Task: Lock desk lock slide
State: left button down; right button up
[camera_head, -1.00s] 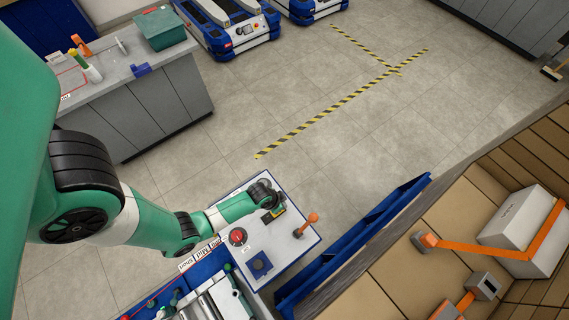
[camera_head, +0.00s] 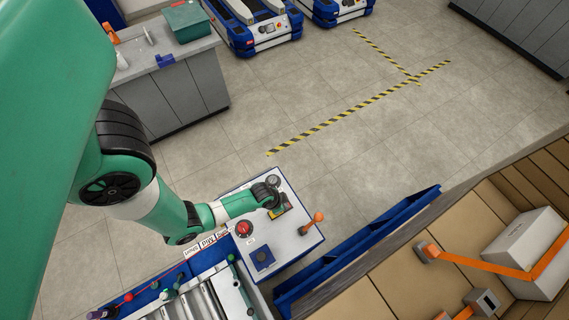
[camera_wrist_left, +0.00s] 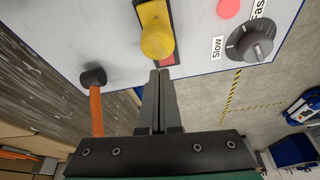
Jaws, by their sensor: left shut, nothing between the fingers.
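The lock slide (camera_wrist_left: 155,15) is on the white control panel (camera_wrist_left: 110,35). It has a yellow plate with a round yellow knob (camera_wrist_left: 157,40) in a dark slot, and a bit of red shows at the slot's near end. In the head view, a small yellow part of it (camera_head: 280,211) shows beside my gripper. My left gripper (camera_wrist_left: 160,73) is shut and empty. Its fingertips are right by the knob and the red end of the slot; I cannot tell whether they touch. My right gripper is not in view.
Rollers (camera_head: 205,298) lie beside the panel. A blue rail (camera_head: 365,240) stands to its right. Open floor lies beyond.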

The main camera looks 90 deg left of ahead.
pick_arm(q)
jog(key=shift+w+a, duration=0.2)
jog(key=shift+w, duration=0.4)
jog(key=shift+w+a, duration=0.2)
jog(key=shift+w, duration=0.35)
jog(key=p+v, duration=0.7)
jog(key=v, duration=0.3)
jog(key=shift+s+d+r, duration=0.1)
jog(key=shift+d, duration=0.05)
